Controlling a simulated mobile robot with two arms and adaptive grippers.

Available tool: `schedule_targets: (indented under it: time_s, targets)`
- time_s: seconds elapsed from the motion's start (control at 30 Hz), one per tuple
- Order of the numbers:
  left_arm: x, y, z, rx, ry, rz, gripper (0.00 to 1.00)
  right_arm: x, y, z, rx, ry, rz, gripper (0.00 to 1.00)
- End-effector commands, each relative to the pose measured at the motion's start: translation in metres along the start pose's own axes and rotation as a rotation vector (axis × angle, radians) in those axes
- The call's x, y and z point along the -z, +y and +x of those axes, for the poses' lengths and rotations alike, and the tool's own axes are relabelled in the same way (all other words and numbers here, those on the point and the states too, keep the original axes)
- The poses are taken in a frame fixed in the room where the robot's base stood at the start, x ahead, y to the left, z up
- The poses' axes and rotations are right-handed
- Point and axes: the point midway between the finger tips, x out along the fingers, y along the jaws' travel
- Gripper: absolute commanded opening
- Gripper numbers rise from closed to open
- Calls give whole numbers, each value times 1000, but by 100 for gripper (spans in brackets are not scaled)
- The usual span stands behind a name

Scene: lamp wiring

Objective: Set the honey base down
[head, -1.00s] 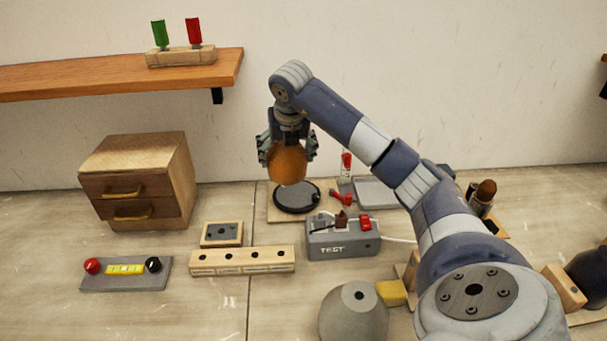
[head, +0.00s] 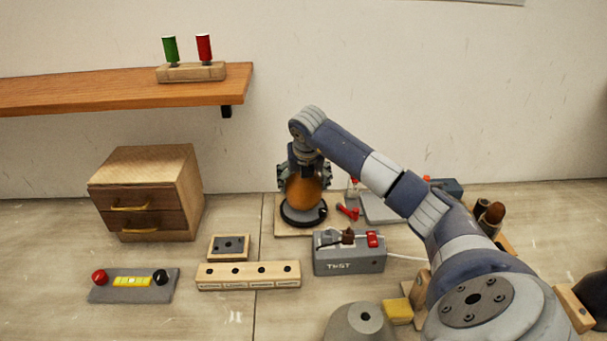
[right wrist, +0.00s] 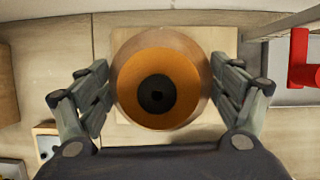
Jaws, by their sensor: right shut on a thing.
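The honey base (head: 303,194) is a rounded amber-brown body, upright, in my right gripper (head: 304,180). Its lower end is at the black round disc (head: 291,221) on a wooden board; I cannot tell whether it touches the disc. In the right wrist view the honey base (right wrist: 190,105) shows from above, with a dark round hole at its centre. The fingers of the right gripper (right wrist: 160,95) stand on both sides of it, shut on it. My left gripper is not in view.
A grey TEST box (head: 347,262) stands to the front right of the disc. A red clamp-like tool (head: 348,211) and a grey tray (head: 381,209) lie to the right. A wooden block with holes (head: 248,276) lies in front. A drawer cabinet (head: 146,193) stands left.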

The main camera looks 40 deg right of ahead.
Motion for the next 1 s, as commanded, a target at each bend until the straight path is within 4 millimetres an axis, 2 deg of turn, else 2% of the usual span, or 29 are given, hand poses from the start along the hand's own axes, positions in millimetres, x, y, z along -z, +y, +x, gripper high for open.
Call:
schedule_targets:
  time_s: [0.2,0.53,0.57,0.6,1.0]
  targets:
    - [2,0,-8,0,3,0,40,7,0,19,-3,-5,1,18]
    - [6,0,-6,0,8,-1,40,8,0,23,-3,-7,1,18]
    - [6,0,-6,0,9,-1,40,11,0,26,0,1,-1,90]
    - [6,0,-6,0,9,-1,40,11,0,25,0,1,-1,99]
    - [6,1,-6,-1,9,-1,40,11,0,25,0,2,-1,100]
